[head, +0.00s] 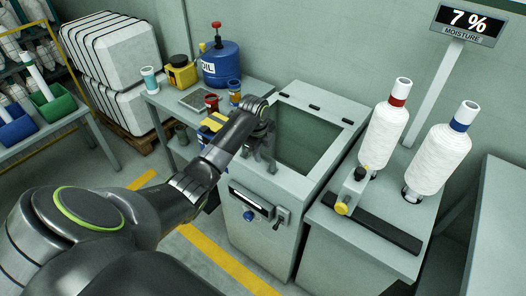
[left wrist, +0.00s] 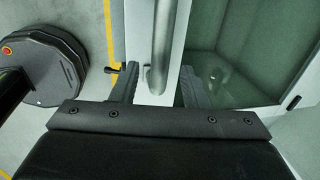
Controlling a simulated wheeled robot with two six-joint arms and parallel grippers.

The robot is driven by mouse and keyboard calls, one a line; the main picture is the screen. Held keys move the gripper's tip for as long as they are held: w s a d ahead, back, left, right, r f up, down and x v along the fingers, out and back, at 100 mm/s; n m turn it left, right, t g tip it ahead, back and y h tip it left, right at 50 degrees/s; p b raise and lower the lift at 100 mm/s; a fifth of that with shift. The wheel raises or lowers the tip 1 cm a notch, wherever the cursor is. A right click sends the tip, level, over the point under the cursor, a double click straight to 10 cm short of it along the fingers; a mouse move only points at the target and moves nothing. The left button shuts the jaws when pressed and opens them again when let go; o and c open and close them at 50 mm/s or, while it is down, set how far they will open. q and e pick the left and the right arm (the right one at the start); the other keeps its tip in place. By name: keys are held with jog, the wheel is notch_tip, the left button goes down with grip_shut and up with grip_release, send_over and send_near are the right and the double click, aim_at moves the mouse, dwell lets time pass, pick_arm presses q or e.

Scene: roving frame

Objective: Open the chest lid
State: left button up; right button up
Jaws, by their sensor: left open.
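The chest (head: 262,232) is a grey cabinet in the middle of the head view. Its lid (head: 340,152) lies flat and shut, with a grey frame around a greenish window and small dark hinges along the back. My left gripper (head: 261,158) is over the lid's front edge, jaws open. In the left wrist view, a grey bar handle (left wrist: 162,42) runs between the two open fingers (left wrist: 158,88). The fingers appear apart from the bar; contact cannot be told. In the head view the gripper and forearm hide the handle. My right gripper is not in view.
A side table left of the chest holds a blue oil drum (head: 221,65), a yellow can (head: 181,72) and cups. To the right, a bench (head: 345,240) carries white thread cones (head: 388,128). Yellow floor line (head: 225,262) runs in front.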

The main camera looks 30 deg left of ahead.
pick_arm(q)
jog(key=shift+w+f, duration=0.1)
jog(key=shift+f, duration=0.75)
grip_shut()
